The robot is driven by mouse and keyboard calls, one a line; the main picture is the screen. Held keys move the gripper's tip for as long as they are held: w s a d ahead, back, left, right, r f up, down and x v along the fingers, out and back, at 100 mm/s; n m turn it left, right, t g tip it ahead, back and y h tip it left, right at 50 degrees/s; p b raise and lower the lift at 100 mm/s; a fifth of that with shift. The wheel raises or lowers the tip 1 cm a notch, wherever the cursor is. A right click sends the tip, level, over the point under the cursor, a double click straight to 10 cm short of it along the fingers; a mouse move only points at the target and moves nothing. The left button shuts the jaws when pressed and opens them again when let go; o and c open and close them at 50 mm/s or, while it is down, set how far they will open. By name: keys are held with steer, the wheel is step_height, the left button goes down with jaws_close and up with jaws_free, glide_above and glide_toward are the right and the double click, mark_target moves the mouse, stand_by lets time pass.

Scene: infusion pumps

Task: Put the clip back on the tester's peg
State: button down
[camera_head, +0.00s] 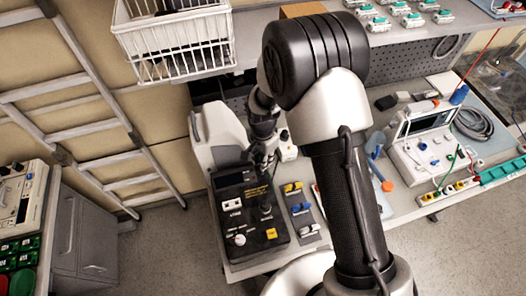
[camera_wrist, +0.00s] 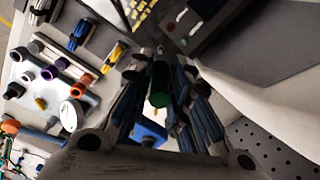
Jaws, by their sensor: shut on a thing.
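My gripper (camera_wrist: 162,85) is shut on a dark clip with a green part (camera_wrist: 159,92), which shows between the two fingers in the wrist view. In the head view my gripper (camera_head: 263,158) is above the far edge of the black tester (camera_head: 250,215), and the held clip cannot be made out there. The tester lies on the bench with a display, knobs and a yellow button on its face. Part of a dark panel with yellow lettering (camera_wrist: 141,14) shows at the top of the wrist view. I cannot tell which part is the peg.
A grey-white machine (camera_head: 218,135) stands left of my gripper, close to it. Blue and yellow clips (camera_head: 292,187) lie on a strip right of the tester. A white instrument (camera_head: 425,150) stands at right. A wire basket (camera_head: 175,45) hangs above.

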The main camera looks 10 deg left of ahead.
steer(key=b, duration=0.3)
glide_above(264, 177)
steer(key=w, duration=0.1)
steer(key=shift+w+a+f, duration=0.1)
steer(key=shift+a+f, duration=0.1)
steer(key=shift+f, duration=1)
steer(key=shift+w+a+f, duration=0.1)
steer(key=shift+a+f, duration=0.05)
steer(key=shift+f, duration=1)
steer(key=shift+r, duration=0.1)
steer(key=shift+s+f+b, duration=0.15)
steer(key=shift+f+b, duration=0.45)
steer(key=shift+b, duration=0.4)
steer(key=shift+s+d+f+b, duration=0.25)
steer(key=shift+s+f+b, duration=0.3)
steer(key=shift+f+b, duration=0.2)
steer(key=shift+w+a+r+p, duration=0.15)
steer(key=shift+w+r+p, duration=0.15)
steer(key=shift+r, duration=0.15)
steer(key=shift+w+a+r+p, duration=0.2)
steer(key=shift+r+p, duration=0.2)
steer(key=shift+r, duration=0.3)
steer(key=shift+f+b, duration=0.3)
steer(key=shift+b, duration=0.25)
stand_by(0.8)
